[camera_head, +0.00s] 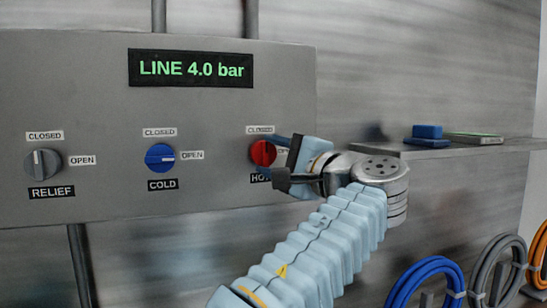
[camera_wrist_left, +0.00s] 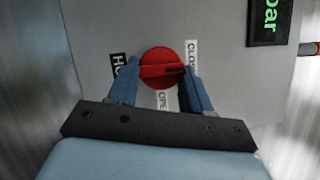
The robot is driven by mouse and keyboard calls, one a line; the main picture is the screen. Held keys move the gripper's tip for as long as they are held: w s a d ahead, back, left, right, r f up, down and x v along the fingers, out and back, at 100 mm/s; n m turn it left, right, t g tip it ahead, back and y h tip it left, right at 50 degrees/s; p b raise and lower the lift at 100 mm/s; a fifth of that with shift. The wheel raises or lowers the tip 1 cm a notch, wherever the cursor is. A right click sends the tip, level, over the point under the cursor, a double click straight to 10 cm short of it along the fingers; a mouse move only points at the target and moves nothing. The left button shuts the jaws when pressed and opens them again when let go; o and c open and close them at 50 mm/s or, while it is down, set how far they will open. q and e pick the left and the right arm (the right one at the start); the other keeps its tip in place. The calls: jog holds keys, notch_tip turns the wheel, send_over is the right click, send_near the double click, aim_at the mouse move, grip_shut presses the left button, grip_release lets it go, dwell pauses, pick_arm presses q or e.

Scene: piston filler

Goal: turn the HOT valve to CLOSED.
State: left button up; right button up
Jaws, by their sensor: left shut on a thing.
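The HOT valve (camera_head: 262,153) is a round red knob at the right of the grey panel. In the left wrist view the red knob (camera_wrist_left: 160,55) shows a raised bar with a dark mark on it. That mark points at the CLOSED label (camera_wrist_left: 191,55), away from the HOT label (camera_wrist_left: 118,66). My left gripper (camera_head: 270,156) is shut on the knob, with one blue finger at each side of it. In the head view the fingers partly cover the knob and its OPEN and HOT labels. My right gripper is not in view.
The blue COLD knob (camera_head: 160,157) and the grey RELIEF knob (camera_head: 43,164) sit to the left on the same panel. A display (camera_head: 190,69) above reads LINE 4.0 bar. A shelf (camera_head: 460,150) with a blue block (camera_head: 427,132) and coiled hoses (camera_head: 425,278) are at the right.

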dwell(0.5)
pick_arm(q)
jog(key=o, duration=1)
jog(key=shift+o, duration=0.2)
jog(key=v, duration=1.4)
jog(key=shift+r, duration=0.1)
